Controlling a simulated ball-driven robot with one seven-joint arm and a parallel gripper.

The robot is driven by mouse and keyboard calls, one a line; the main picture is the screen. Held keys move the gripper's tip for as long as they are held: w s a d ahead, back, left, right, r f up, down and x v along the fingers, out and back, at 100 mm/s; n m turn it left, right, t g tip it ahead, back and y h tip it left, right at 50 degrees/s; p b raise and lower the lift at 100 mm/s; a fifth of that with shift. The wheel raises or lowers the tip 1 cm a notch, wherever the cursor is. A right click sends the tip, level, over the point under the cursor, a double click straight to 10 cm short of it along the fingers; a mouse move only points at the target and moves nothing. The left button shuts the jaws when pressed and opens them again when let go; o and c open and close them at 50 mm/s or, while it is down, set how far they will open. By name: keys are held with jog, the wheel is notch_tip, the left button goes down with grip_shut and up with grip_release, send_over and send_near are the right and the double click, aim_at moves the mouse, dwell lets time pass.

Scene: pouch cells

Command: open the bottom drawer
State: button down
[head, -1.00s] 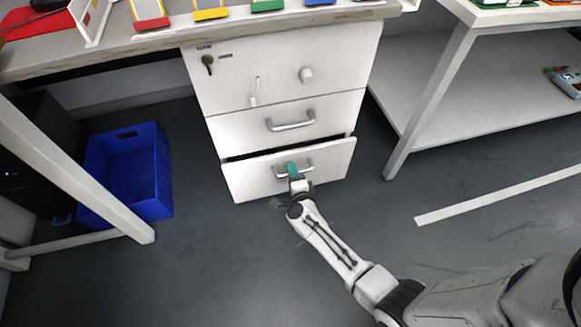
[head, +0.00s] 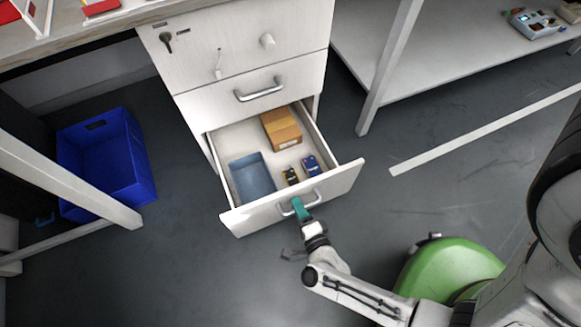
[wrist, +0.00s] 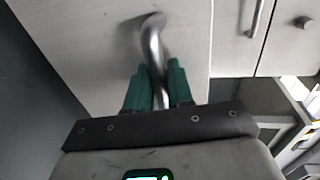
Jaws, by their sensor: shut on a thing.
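The bottom drawer (head: 340,183) of the white cabinet is pulled well out, and its inside shows in the head view. My gripper (head: 300,209) is at its curved metal handle (head: 315,196). In the wrist view the green fingers of my gripper (wrist: 158,85) are on both sides of the handle bar (wrist: 152,42), shut on it. The drawer holds a blue-grey bin (head: 253,178), a brown cardboard box (head: 281,128), and two small packs, one dark and yellow (head: 291,176), one blue (head: 311,166).
The upper drawer (head: 240,95) above is shut. A blue crate (head: 105,165) stands on the floor at left. A table leg (head: 388,70) and lower shelf (head: 450,45) are at right.

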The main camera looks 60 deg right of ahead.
jog(key=shift+f+v, duration=0.2)
jog(key=shift+v, duration=0.7)
jog(key=shift+f+v, duration=0.15)
jog(key=shift+v, duration=0.8)
jog(key=c, duration=1.2)
grip_release()
jog(key=shift+o, duration=0.2)
jog(key=p+v, duration=0.1)
jog(key=v, duration=1)
jog(key=shift+p, duration=0.35)
